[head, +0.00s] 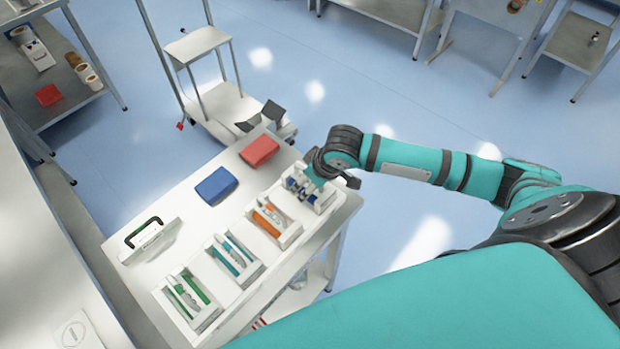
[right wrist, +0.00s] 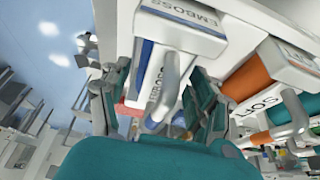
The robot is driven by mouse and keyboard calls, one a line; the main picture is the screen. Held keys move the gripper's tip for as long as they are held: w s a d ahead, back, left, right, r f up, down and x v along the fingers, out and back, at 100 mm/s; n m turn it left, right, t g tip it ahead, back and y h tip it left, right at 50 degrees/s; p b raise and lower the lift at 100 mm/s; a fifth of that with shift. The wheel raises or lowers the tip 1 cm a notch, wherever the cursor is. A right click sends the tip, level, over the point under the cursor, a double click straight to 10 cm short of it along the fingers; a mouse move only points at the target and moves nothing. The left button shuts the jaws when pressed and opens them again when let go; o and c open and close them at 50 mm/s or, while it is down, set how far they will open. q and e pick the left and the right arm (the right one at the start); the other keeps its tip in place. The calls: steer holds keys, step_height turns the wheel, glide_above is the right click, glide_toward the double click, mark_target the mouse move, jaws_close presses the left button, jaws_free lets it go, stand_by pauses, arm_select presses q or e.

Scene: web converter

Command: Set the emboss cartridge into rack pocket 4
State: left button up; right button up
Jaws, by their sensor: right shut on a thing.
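The emboss cartridge, white with blue parts, shows in small part in the head view (head: 292,184) and from close up in the right wrist view (right wrist: 154,78), where its lettering is readable. My right gripper (head: 303,186) is shut on it, with teal fingers on both sides in the right wrist view (right wrist: 165,112). The cartridge is at the white rack pocket (head: 322,201) at the far right end of the row, labelled EMBOSS in the right wrist view (right wrist: 205,17). The gripper hides much of it, so I cannot tell whether it is fully seated. My left gripper is not in view.
The neighbouring pocket holds an orange SOFT cartridge (head: 269,217), close beside my fingers. Teal (head: 233,253) and green (head: 190,295) cartridges sit in the other pockets. A blue box (head: 216,186), a red box (head: 260,150) and a white handled piece (head: 150,240) lie on the table.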

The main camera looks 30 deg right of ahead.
steer(key=shift+w, duration=0.1)
steer(key=o, duration=1.6)
steer(key=shift+f, duration=0.1)
steer(key=b+v, duration=0.1)
steer(key=v, duration=1.1)
steer(key=shift+b, duration=0.3)
